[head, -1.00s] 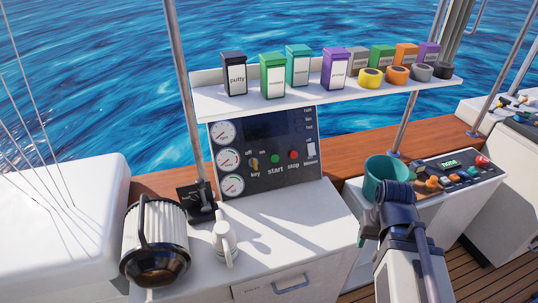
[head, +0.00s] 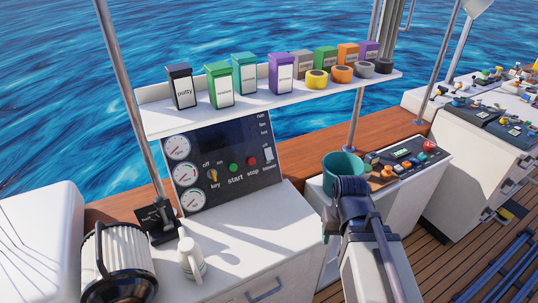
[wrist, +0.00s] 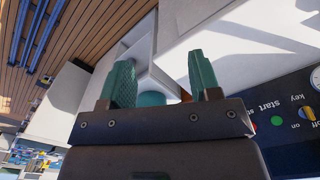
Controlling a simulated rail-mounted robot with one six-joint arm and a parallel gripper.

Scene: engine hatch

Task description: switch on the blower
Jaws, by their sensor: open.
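The dark control panel (head: 222,160) stands upright under the shelf. Its white blower switch (head: 268,153) is at the right end, right of the red stop button (head: 253,162); I cannot tell which way it is set. My gripper (wrist: 160,57) is open and empty, with two teal fingers apart. In the head view my arm is to the right of the panel and hides most of the gripper. In the wrist view the panel (wrist: 300,135) shows upside down at the lower right, outside the fingers; the switch is not clearly visible there.
A teal bucket (head: 343,160) stands beside my arm, near a second console (head: 410,165). A shelf (head: 300,97) with several boxes and tape rolls overhangs the panel.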

